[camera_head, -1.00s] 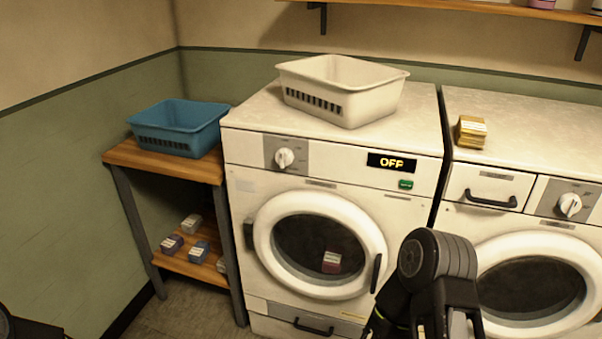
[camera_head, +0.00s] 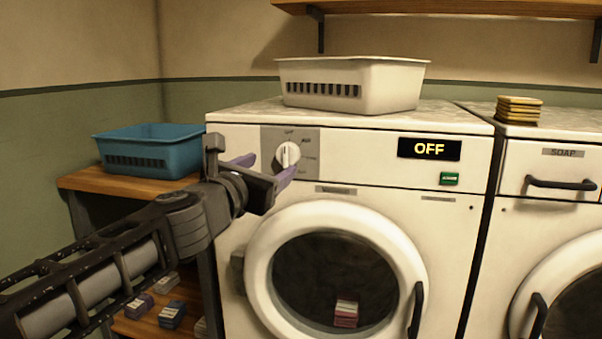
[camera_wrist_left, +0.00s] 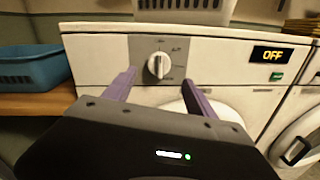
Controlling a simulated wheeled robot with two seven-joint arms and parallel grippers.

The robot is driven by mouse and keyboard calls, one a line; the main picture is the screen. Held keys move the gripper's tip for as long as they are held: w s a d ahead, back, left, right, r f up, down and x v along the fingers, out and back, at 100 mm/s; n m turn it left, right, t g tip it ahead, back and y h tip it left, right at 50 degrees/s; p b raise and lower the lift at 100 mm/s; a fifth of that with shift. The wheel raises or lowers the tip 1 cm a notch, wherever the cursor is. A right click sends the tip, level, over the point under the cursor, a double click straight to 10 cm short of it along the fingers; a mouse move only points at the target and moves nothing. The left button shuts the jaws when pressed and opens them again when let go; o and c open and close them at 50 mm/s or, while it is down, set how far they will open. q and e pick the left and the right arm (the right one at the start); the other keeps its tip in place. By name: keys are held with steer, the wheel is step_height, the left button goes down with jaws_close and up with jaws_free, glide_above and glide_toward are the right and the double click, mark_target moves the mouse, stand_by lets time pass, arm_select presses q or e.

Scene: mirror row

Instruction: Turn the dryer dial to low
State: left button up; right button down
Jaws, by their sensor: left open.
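The dryer (camera_head: 385,200) is the white front-loader in the middle, with a display (camera_head: 429,149) reading OFF. Its dial (camera_head: 288,155) is a white round knob on a grey plate at the upper left of the front. In the left wrist view the dial (camera_wrist_left: 159,65) shows between the two fingers, beyond their tips, with its pointer ridge about upright. My left gripper (camera_head: 266,166) is open and empty in front of the dial, its purple fingers spread, apparently not touching it. It also shows in the left wrist view (camera_wrist_left: 160,82). My right gripper is not in view.
A white basket (camera_head: 350,85) stands on the dryer. A blue basket (camera_head: 150,150) sits on a wooden shelf stand at left. A green button (camera_head: 449,179) is below the display. A second machine with a soap drawer (camera_head: 560,178) stands at right.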

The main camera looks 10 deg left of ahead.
mark_target(284, 157)
arm_select(q)
steer(key=shift+w+d, duration=0.2)
steer(key=shift+w, duration=1.1)
steer(key=shift+w+d, duration=0.15)
steer(key=shift+w, duration=1.1)
steer(key=shift+w+d, duration=0.2)
steer(key=shift+w, duration=1.1)
steer(key=shift+c, duration=0.2)
steer(key=c, duration=1.3)
